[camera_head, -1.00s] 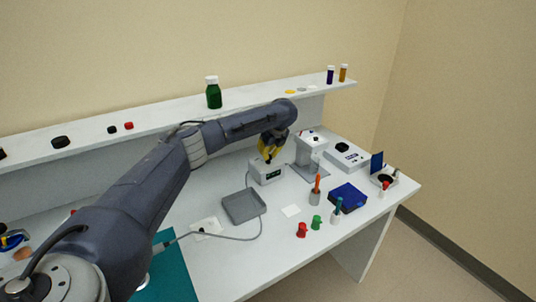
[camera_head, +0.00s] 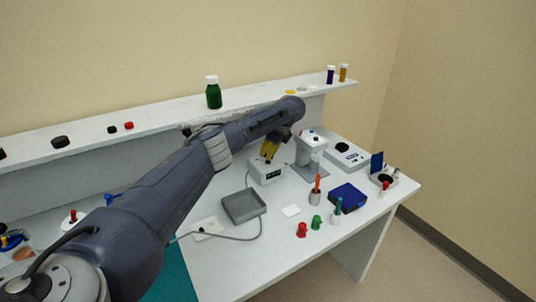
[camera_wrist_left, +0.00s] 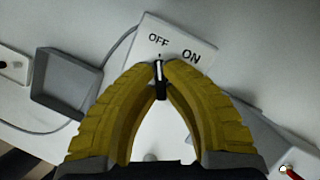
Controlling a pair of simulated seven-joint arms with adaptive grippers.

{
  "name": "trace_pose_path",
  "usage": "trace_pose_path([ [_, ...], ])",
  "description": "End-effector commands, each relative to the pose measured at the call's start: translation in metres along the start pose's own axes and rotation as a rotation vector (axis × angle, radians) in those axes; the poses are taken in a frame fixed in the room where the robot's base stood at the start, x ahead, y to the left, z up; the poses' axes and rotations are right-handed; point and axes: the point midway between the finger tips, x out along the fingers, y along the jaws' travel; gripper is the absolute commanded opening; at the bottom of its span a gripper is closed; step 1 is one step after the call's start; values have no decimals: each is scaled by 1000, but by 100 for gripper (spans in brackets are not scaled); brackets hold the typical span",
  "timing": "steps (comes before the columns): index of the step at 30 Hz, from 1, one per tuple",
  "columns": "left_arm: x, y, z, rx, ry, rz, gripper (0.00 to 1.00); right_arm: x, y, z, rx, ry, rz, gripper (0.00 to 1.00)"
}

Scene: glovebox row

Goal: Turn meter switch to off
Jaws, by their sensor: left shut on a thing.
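The meter (camera_head: 266,172) is a small white box with a dark display on its front, standing on the bench beyond the grey tray. In the left wrist view its top (camera_wrist_left: 180,35) carries the words OFF and ON. Its switch (camera_wrist_left: 160,82) is a black knob with a white line, and the line points toward the OFF word. My left gripper (camera_head: 268,157) reaches down onto the meter's top. In the wrist view its yellow fingers (camera_wrist_left: 161,70) are shut on the switch from both sides. My right gripper is in neither view.
A grey tray (camera_head: 244,206) and a cable lie in front of the meter. A white and grey stand (camera_head: 310,150) is close on its right. An orange-handled tool in a cup (camera_head: 315,197) and a blue box (camera_head: 348,197) stand nearer the front right. The shelf (camera_head: 165,118) runs behind.

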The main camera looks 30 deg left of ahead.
Motion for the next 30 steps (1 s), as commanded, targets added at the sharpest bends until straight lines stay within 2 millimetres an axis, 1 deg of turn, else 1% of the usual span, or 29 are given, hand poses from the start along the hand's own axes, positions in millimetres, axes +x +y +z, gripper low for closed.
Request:
trace_pose_path([
  [11, 1, 0, 0, -4, 0, 3, 0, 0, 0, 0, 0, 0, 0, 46],
  [12, 1, 0, 0, -4, 0, 3, 12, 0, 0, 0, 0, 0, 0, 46],
  [17, 1, 0, 0, -4, 0, 2, 31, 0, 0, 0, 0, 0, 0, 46],
  [18, 1, 0, 0, -4, 0, 2, 33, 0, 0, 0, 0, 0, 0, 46],
  [26, -1, 0, 0, -4, 0, 1, 33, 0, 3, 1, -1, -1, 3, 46],
  [30, -12, 0, 0, -3, 2, 0, 33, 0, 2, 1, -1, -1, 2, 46],
])
